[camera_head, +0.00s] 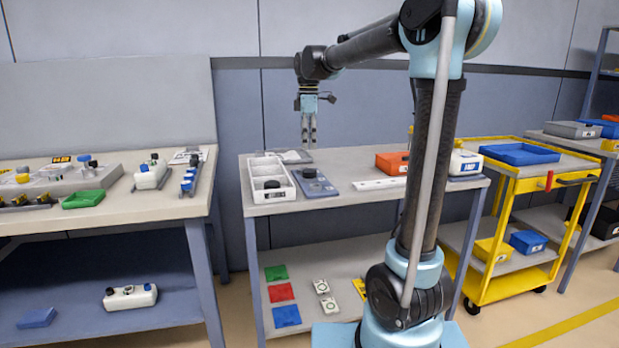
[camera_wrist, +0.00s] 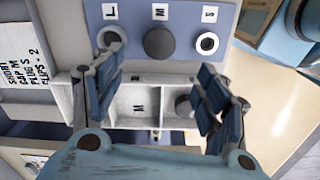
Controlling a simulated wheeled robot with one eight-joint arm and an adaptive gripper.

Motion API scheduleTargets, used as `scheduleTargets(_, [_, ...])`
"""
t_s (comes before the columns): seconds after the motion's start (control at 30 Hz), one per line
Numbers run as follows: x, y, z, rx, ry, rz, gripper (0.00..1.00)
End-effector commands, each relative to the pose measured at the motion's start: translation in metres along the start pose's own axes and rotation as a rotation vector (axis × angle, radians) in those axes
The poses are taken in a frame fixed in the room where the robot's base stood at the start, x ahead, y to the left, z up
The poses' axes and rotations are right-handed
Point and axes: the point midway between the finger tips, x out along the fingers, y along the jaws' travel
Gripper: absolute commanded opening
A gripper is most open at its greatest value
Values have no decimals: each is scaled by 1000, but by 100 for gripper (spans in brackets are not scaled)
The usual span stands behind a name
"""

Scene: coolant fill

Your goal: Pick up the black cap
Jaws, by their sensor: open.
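Two dark round caps show. The other cap (camera_wrist: 184,105) lies in a compartment of a white divided tray (camera_wrist: 120,122), partly hidden by my right finger. In the head view, one cap (camera_head: 272,184) is in the tray (camera_head: 252,190) and one (camera_head: 309,173) is on the blue plate (camera_head: 318,187). My gripper (camera_wrist: 160,85) is open and empty, pointing down above the tray and plate. It also shows in the head view (camera_head: 309,143).
A written card (camera_wrist: 25,55) lies left of the plate in the wrist view. On the grey table (camera_head: 355,162), an orange box (camera_head: 392,162) and a white strip (camera_head: 379,184) stand to the right. A cluttered workbench (camera_head: 120,218) is at left, a yellow cart (camera_head: 513,165) at right.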

Motion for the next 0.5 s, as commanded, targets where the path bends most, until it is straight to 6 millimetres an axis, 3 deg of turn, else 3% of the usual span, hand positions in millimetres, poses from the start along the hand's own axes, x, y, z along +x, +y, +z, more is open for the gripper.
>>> scheduleTargets(0.23, [40,0,0,1,0,0,68])
scheduleTargets(0.5, [58,0,0,1,0,0,68])
